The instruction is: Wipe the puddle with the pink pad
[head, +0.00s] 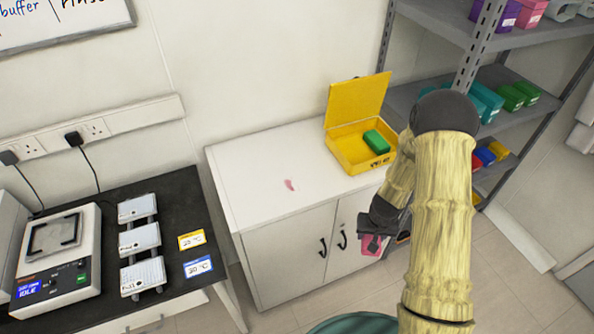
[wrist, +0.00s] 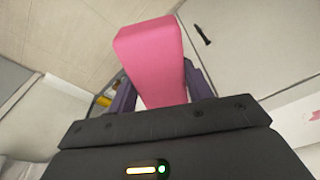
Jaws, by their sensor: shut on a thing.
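The puddle (head: 289,185) is a small pinkish-red smear on the white cabinet top, left of the yellow box. A bit of pink at the right edge of the wrist view (wrist: 314,112) looks like the same smear. My gripper (head: 376,237) is in front of the cabinet's right door, below and to the right of the puddle and apart from it. It is shut on the pink pad (head: 371,245). In the wrist view the pad (wrist: 151,58) stands out between the two dark fingers.
An open yellow box (head: 345,150) with a green block (head: 376,141) inside stands on the right of the white cabinet top (head: 250,165). A metal shelf (head: 420,95) with coloured boxes is at the right. A black bench (head: 185,215) with instruments is at the left. The cabinet top around the puddle is clear.

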